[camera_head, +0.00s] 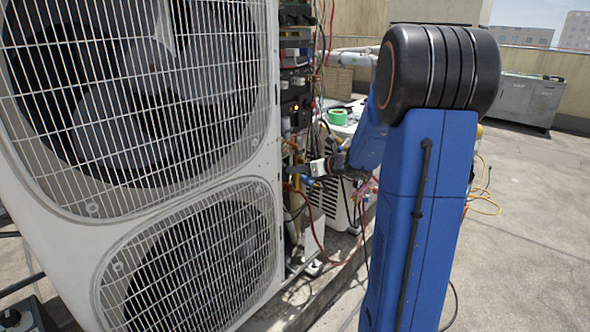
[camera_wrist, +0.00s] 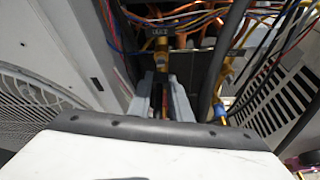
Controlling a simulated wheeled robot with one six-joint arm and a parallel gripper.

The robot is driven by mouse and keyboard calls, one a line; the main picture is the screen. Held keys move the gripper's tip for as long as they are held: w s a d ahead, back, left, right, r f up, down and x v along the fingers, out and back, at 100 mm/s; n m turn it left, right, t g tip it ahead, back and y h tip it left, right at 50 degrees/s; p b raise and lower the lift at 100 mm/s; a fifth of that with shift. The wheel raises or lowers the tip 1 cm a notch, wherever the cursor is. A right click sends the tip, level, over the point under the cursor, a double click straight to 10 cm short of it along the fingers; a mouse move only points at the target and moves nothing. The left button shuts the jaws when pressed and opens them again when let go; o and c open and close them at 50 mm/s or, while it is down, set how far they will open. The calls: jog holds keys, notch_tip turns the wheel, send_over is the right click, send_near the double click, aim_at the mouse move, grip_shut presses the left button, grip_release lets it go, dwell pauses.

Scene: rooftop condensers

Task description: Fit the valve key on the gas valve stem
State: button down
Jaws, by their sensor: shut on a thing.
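My gripper (camera_wrist: 163,88) is in the middle of the wrist view, its two grey fingers closed on a small, mostly hidden thing. A thin reddish strip shows between them; I take the held thing to be the valve key, but its shape is not clear. A brass valve (camera_wrist: 161,54) stands just beyond the fingertips, below a small dark label whose lettering I cannot read surely. Whether the key touches the stem is hidden. In the head view my gripper (camera_head: 320,168) is small, beside the brass parts at the condenser's open side.
The white condenser (camera_head: 190,225) with wire fan grilles fills the left. Loose coloured wires (camera_wrist: 195,18) and a dark hose (camera_wrist: 222,50) hang close around the valve. A second brass fitting with a blue part (camera_wrist: 221,108) is to the right. Open roof lies at right.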

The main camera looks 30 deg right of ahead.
jog(key=shift+s+d, duration=0.25)
jog(key=shift+s, duration=0.45)
jog(key=shift+s+d, duration=0.25)
jog(key=shift+s, duration=0.45)
